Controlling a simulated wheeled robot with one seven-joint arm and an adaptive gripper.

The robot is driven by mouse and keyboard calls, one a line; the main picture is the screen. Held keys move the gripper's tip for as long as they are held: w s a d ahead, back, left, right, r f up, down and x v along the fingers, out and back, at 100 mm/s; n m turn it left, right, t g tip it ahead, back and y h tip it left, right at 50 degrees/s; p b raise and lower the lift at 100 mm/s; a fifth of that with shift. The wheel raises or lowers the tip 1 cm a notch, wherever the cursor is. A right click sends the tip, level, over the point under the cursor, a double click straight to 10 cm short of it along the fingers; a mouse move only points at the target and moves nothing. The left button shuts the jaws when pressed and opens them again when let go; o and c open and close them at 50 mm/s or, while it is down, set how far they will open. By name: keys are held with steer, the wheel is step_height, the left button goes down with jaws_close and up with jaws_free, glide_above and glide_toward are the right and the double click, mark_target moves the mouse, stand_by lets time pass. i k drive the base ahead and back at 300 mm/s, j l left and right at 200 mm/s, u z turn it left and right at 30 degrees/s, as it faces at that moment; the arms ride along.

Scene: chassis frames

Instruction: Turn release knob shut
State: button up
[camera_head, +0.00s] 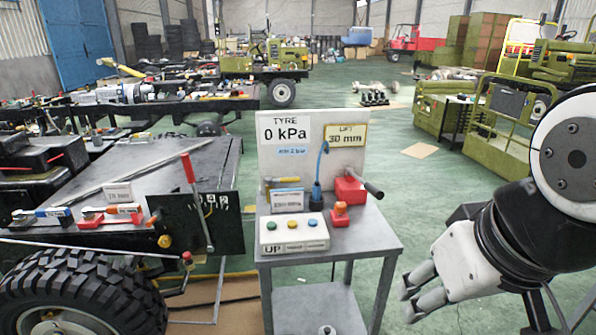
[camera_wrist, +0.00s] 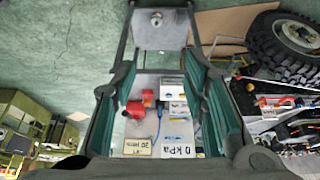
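A small orange-red knob (camera_head: 340,209) stands on a red base at the front right of the grey cart (camera_head: 385,246); it also shows in the wrist view (camera_wrist: 148,97). Behind it is a red block (camera_head: 350,190) with a grey lever sticking out to the right. A small round grey knob (camera_head: 326,330) shows at the lower shelf, cut by the picture edge. No readable label tells which one is the release knob. My gripper (camera_head: 408,304) is right of the cart, apart from it. In the wrist view its fingers (camera_wrist: 165,98) are wide open with nothing between them.
A button box (camera_head: 294,236) marked UP and a blue-cabled handle (camera_head: 316,196) share the cart top. The sign board (camera_head: 312,136) behind reads 0 kPa and 30 mm. A red-handled lever (camera_head: 196,200) and large tyre (camera_head: 85,295) are left. Floor right of the cart is clear.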

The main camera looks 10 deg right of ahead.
mark_target(340, 207)
steer(key=i+l, duration=0.15)
steer(key=i, duration=0.25)
steer(key=i+l, duration=0.1)
steer(key=i, duration=0.35)
steer(key=i+l, duration=0.15)
steer(key=i, duration=0.25)
